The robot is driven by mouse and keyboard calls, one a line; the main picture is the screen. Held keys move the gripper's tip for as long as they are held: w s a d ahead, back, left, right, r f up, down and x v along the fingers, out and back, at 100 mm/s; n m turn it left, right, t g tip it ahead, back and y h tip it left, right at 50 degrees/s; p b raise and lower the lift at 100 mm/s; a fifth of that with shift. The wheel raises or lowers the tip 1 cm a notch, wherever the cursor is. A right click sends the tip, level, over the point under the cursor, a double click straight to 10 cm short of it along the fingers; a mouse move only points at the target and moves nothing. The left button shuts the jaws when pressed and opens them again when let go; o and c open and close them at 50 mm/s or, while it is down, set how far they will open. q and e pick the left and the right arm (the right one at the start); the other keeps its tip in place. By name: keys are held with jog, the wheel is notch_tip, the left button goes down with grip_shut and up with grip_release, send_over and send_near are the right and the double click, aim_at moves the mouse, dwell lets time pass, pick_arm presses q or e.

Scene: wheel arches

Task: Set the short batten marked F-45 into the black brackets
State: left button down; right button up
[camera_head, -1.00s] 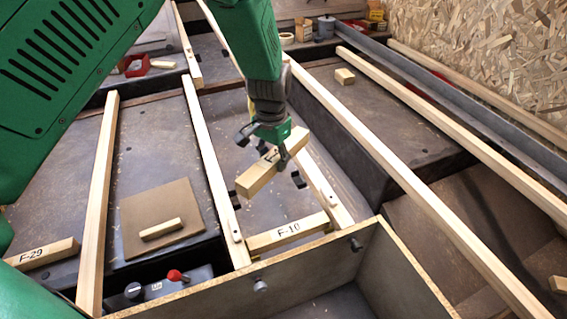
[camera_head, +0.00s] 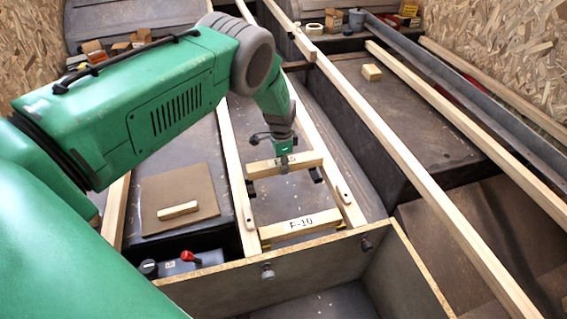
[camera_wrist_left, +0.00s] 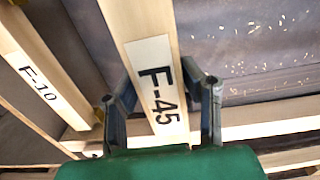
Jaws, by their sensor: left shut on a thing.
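The short batten marked F-45 (camera_head: 262,170) is pale wood and lies crosswise between two long rails in the head view. Its F-45 label (camera_wrist_left: 158,88) shows plainly in the left wrist view. My left gripper (camera_head: 284,163) is shut on it near its middle; the two fingers (camera_wrist_left: 165,103) stand on either side of the batten. Black brackets sit on the inner sides of the rails, one at left (camera_head: 250,189) and one at right (camera_head: 316,174), close to the batten's ends. I cannot tell whether the batten touches them. My right gripper is not in view.
Another short batten, F-10 (camera_head: 300,225), spans the same rails nearer me, beside a box wall (camera_head: 320,262). A brown board (camera_head: 180,222) with a small wood piece (camera_head: 178,210) lies left. Long rails run along both sides.

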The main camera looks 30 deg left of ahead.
pick_arm(q)
jog(key=f+b, duration=0.1)
jog(key=a+f, duration=0.1)
jog(key=f, duration=0.1)
jog(key=shift+f+b, duration=0.25)
jog(key=shift+b, duration=0.15)
jog(key=f+b, duration=0.3)
jog(key=shift+d+f, duration=0.15)
jog(key=shift+d, duration=0.15)
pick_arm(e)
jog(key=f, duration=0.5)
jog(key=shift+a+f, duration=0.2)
pick_arm(q)
jog(key=shift+a, duration=0.15)
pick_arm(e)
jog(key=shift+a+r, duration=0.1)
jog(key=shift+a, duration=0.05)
pick_arm(q)
jog(key=shift+d, duration=0.2)
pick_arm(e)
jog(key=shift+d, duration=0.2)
pick_arm(q)
jog(key=shift+s+a, duration=0.1)
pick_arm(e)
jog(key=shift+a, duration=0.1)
pick_arm(q)
jog(key=c, duration=1)
grip_release()
jog(key=shift+o, duration=0.2)
